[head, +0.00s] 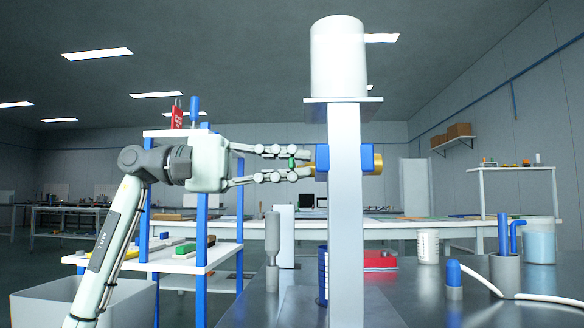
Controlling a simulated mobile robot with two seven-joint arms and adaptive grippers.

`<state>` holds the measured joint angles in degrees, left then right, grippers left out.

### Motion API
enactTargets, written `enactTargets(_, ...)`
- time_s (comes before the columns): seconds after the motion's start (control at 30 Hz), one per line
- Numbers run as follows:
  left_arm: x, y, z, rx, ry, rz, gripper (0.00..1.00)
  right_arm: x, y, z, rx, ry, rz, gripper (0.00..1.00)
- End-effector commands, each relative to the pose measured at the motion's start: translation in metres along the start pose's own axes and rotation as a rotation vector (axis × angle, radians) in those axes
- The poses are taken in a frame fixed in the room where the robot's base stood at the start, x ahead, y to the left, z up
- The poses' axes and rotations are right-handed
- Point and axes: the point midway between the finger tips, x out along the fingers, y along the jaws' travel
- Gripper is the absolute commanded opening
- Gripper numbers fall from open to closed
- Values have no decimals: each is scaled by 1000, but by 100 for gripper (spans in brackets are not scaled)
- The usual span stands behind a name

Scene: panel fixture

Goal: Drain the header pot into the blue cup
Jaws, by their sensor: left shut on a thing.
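The white header pot (338,57) stands on a plate at the top of a pale column (347,225). My left gripper (306,163) comes in from the left at the valve's height. Its fingers are shut on a small green handle (292,162) beside the brass end; the exact contact is hard to see. The blue cup (322,275) stands low on the dark bench, partly hidden behind the column. My right gripper is not in view.
On the dark bench (410,300) are a grey post (272,240), a red box (380,259), a blue-capped piece (453,275), a hose (482,281) and a clear beaker (539,242). A blue-legged shelf (180,262) stands behind my left arm.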

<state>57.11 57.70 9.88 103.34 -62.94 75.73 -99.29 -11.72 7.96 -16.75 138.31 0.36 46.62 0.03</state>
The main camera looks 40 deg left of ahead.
Motion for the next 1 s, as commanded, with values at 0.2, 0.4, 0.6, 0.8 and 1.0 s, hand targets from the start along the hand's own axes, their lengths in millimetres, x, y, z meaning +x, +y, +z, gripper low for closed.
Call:
enactTargets(0.2, 0, -3, 0, 49, 0, -1, 0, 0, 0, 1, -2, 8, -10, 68)
enactTargets(0.4, 0, -4, 0, 62, 0, -1, 0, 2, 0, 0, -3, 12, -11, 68)
enactTargets(0.6, 0, -4, 0, 62, 0, -2, 0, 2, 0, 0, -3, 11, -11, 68)
enactTargets(0.8, 0, -4, 0, 62, 0, -2, 28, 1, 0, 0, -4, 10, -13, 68)
enactTargets(1.0, 0, -3, 0, 60, 0, -1, 34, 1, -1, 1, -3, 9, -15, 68)
